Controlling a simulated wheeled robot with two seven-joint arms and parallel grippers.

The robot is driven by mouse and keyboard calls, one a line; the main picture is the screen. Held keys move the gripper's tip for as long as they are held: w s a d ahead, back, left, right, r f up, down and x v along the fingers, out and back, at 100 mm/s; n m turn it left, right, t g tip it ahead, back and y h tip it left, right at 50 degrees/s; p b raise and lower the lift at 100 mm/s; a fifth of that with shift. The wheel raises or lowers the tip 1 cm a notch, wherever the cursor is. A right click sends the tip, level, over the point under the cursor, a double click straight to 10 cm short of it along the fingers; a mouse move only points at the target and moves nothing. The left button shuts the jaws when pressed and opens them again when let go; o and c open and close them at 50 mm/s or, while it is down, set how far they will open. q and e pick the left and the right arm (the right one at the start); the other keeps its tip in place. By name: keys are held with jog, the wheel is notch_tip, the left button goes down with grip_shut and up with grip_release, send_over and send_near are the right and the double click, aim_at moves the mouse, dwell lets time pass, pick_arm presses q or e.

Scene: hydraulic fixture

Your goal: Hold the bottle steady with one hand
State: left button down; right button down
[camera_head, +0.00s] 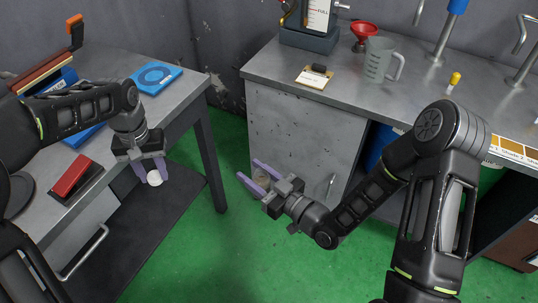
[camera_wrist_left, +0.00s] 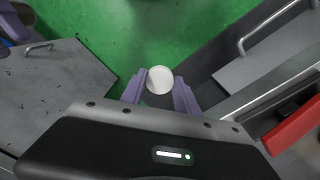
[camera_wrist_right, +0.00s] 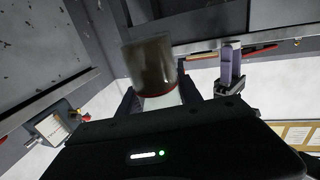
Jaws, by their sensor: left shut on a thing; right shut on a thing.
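My right gripper (camera_head: 255,178) is shut on a small brownish, see-through bottle (camera_head: 262,178), held in the air over the green floor. In the right wrist view the bottle (camera_wrist_right: 150,66) is a dark, glassy cylinder with a red ring and a pale part between the fingers. My left gripper (camera_head: 149,170) is shut on a white round piece (camera_head: 155,178), perhaps a cap, held beside the left bench. In the left wrist view this white piece (camera_wrist_left: 160,79) shows as a disc between the purple fingertips. The bottle and white piece are well apart.
The left bench (camera_head: 190,88) holds a blue tray (camera_head: 157,77) and a red block (camera_head: 72,178). The right bench (camera_head: 262,65) holds a grey measuring jug (camera_head: 378,62), a red funnel (camera_head: 364,33) and a yellow-topped dropper (camera_head: 454,80). Open floor (camera_head: 225,245) lies between the benches.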

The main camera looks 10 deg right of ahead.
dwell(0.3)
pick_arm(q)
jog(key=s+d+r+m, duration=0.1)
jog(key=d+r, duration=0.1)
jog(key=d, duration=0.7)
jog(key=s+d+r, duration=0.2)
jog(key=d+r, duration=0.1)
jog(key=d, duration=0.5)
jog(key=s+d+r+m, duration=0.1)
jog(key=d+r, duration=0.2)
jog(key=d, duration=0.6)
jog(key=shift+s+d+m, duration=0.2)
jog(key=shift+d+m, duration=0.1)
jog(key=shift+s+a+r, duration=0.1)
jog(key=shift+a+r, duration=0.05)
jog(key=shift+r, duration=0.05)
jog(key=shift+s+a+n, duration=0.1)
jog(key=shift+a+n, duration=0.05)
jog(key=shift+n, duration=0.35)
jog(key=shift+f, duration=0.2)
